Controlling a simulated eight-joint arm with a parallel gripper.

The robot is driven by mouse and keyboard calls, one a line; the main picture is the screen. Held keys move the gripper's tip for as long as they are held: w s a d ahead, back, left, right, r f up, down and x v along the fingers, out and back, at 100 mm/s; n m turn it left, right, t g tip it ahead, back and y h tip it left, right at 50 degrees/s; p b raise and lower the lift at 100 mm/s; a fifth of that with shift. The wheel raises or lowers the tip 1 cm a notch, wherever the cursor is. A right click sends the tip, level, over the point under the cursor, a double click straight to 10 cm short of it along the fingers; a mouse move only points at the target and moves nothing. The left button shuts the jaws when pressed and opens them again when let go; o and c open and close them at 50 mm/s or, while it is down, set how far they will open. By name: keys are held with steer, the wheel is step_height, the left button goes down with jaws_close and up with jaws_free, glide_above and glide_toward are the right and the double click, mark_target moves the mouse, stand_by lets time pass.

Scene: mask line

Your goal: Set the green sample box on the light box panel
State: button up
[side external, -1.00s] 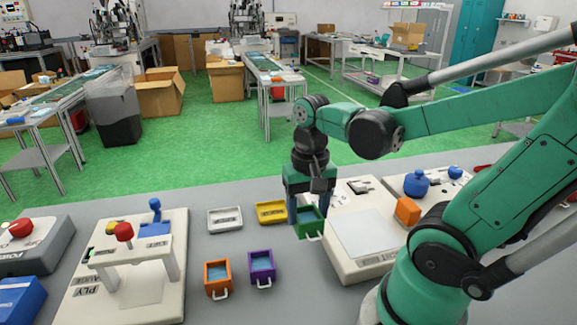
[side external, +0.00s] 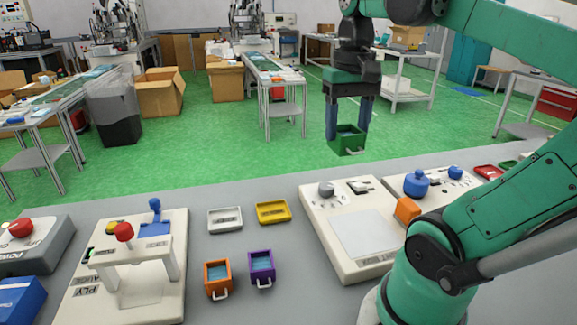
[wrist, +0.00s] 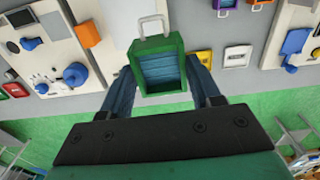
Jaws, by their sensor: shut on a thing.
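The green sample box (side external: 347,140) is an open-topped box with a pale handle and a blue inside. My gripper (side external: 347,118) is shut on it and holds it high above the table's far edge. In the wrist view the green box (wrist: 159,68) sits between the two blue fingers of my gripper (wrist: 160,75), handle pointing to the top of the picture. The light box panel (side external: 365,233) is the pale square on a cream unit, below and slightly right of the box in the side view. Its surface looks bare. It shows partly in the wrist view (wrist: 115,19).
An orange box (side external: 408,210) stands right of the panel, and a grey knob (side external: 326,189) behind it. A yellow tray (side external: 273,211), white tray (side external: 225,218), orange bin (side external: 217,278) and purple bin (side external: 261,268) lie to the left. The panel unit's left side has bare table.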

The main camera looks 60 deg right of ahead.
steer(key=s+d, duration=0.4)
steer(key=s, duration=0.1)
step_height(320, 180, down, 18)
steer(key=shift+w+f, duration=0.1)
steer(key=shift+w, duration=0.05)
stand_by(0.5)
steer(key=shift+f, duration=0.15)
steer(key=o, duration=1.3)
steer(key=shift+c, duration=0.2)
